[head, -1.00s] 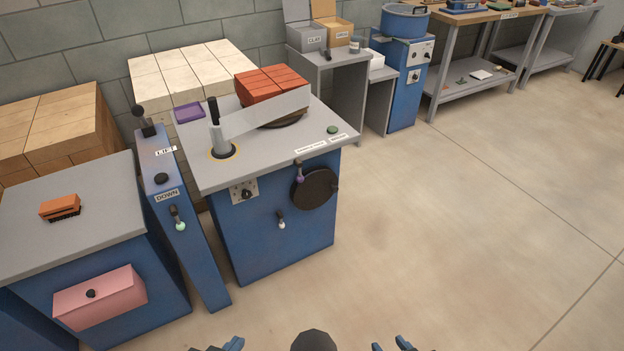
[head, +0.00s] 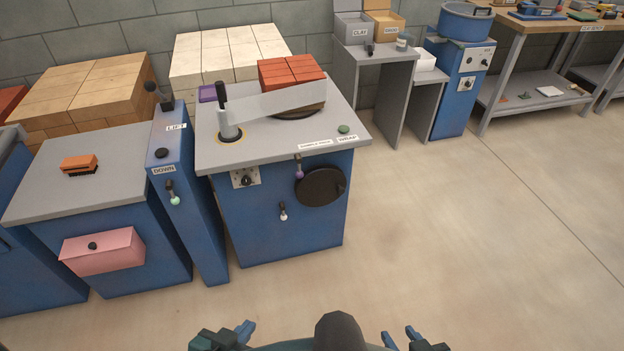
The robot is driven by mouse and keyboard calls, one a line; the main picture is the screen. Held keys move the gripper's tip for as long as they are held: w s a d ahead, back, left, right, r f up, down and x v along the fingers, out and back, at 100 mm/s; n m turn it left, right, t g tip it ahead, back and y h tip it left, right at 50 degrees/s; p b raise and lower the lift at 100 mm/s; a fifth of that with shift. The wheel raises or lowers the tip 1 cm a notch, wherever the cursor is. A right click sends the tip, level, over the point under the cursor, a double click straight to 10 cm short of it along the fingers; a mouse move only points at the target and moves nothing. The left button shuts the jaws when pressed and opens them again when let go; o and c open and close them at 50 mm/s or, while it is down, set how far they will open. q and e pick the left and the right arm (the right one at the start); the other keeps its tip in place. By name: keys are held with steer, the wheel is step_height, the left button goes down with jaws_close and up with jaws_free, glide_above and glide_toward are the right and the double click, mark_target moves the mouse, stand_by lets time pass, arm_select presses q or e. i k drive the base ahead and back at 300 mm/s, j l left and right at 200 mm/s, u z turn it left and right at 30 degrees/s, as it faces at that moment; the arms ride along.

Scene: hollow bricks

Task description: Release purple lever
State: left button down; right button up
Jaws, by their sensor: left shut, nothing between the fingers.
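The purple lever (head: 299,173) is a short dark stem with a purple knob on the front of the blue wrapping machine (head: 262,220). My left gripper (head: 238,333) is low at the bottom edge, shut and empty, well away from the lever. My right gripper (head: 402,337) is at the bottom edge to the right, also far from the lever; its jaw state is unclear.
Red bricks (head: 291,73) sit on the turntable, with a translucent film strip (head: 275,101) reaching to the post (head: 227,122). A white-knobbed lever (head: 283,212) and a LIFT/DOWN column (head: 184,185) are near. Open floor lies ahead and right.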

mark_target(299, 174)
steer(key=l+u, duration=0.1)
steer(key=l, duration=0.3)
steer(key=i+l, duration=0.2)
steer(key=i, duration=0.3)
steer(key=i+l, duration=0.15)
steer(key=i, duration=0.35)
